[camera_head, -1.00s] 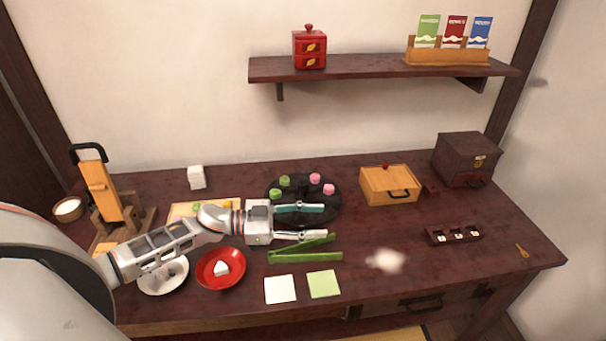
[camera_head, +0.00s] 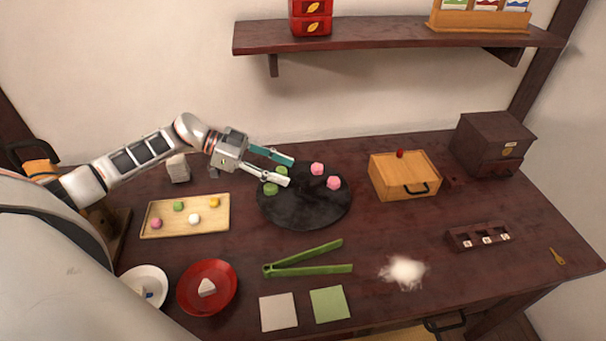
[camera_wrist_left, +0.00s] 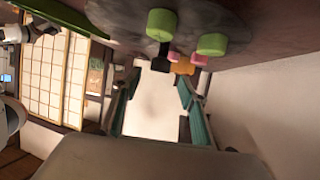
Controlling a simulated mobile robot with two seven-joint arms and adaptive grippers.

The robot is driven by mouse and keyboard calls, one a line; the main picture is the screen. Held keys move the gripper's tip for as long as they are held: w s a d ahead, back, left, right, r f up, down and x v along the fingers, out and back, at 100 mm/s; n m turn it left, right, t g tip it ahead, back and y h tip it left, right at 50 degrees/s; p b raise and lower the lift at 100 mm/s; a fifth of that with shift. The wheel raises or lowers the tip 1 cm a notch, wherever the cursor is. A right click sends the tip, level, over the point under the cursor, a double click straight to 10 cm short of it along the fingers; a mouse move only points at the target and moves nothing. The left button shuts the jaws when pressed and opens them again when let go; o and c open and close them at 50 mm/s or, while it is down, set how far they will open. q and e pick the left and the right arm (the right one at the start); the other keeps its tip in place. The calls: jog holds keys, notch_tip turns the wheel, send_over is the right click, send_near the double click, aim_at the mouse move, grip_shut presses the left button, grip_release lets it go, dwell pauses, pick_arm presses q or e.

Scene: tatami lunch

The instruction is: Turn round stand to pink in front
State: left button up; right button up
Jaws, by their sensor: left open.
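The round stand (camera_head: 308,208) is a dark disc on the table. Two pink sweets (camera_head: 333,183) sit on its right and back side, and two green sweets (camera_head: 271,189) sit on its left side. My left gripper (camera_head: 290,170) is open, with its fingers over the left back part of the stand, close to the green sweets. In the left wrist view the stand (camera_wrist_left: 225,18) shows at the top with the green sweets (camera_wrist_left: 212,44) near and the pink ones (camera_wrist_left: 199,60) beyond. I cannot tell whether a finger touches anything. My right gripper is not in view.
A wooden tray (camera_head: 160,230) with small sweets lies left of the stand. Green tongs (camera_head: 310,269) lie in front of it. A wooden box (camera_head: 385,182) stands to its right. A red plate (camera_head: 187,290) is at front left. A shelf (camera_head: 400,36) hangs above.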

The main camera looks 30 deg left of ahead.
aim_at(300, 176)
pick_arm(q)
jog(key=x, duration=0.6)
jog(key=shift+w+d, duration=0.1)
jog(key=shift+d, duration=0.1)
grip_shut()
